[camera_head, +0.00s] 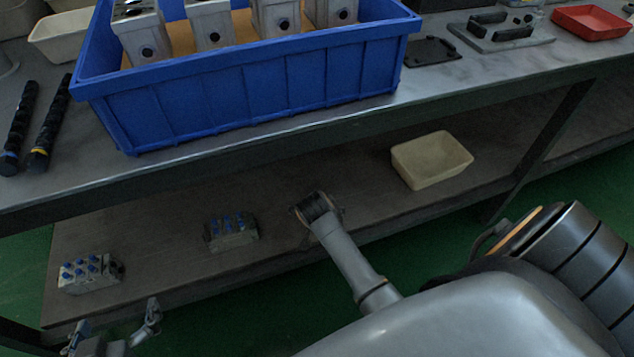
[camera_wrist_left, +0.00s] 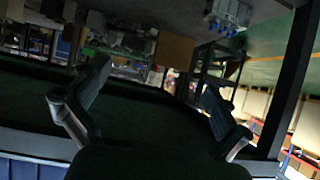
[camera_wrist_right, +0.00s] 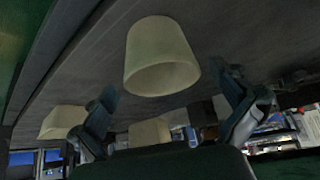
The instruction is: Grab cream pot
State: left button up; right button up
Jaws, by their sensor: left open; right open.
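A cream pot (camera_wrist_right: 160,55) shows in the right wrist view, standing on the grey shelf, with its wide open end toward the bottom of the picture. My right gripper (camera_wrist_right: 165,92) is open and empty, its fingers spread to either side below the pot in the picture, not closed on it. In the head view I cannot make out this pot or the right gripper's fingers. My left gripper (camera_head: 115,324) is open and empty at the lower left, by the front edge of the shelf; its spread fingers also show in the left wrist view (camera_wrist_left: 156,83).
A cream rectangular bin (camera_head: 432,160) and two valve blocks (camera_head: 232,232) (camera_head: 90,273) sit on the lower shelf (camera_head: 160,220). Above, the table (camera_head: 370,115) bears a blue crate (camera_head: 250,100) and a red tray (camera_head: 592,22). The table's front edge overhangs the shelf.

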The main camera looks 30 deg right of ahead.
jog(key=b+x, duration=0.1)
jog(key=x, duration=0.2)
jog(key=shift+w+f, duration=0.1)
pick_arm(q)
jog(key=w+d+r+t+h, duration=0.1)
jog(key=w+d+r+t, duration=0.1)
jog(key=r, duration=0.5)
jog(key=w+t, duration=0.1)
jog(key=t, duration=0.1)
jog(key=shift+w+t+h, duration=0.2)
jog(key=shift+t+h, duration=0.1)
pick_arm(e)
jog(key=shift+c, duration=0.4)
jog(key=c, duration=1.1)
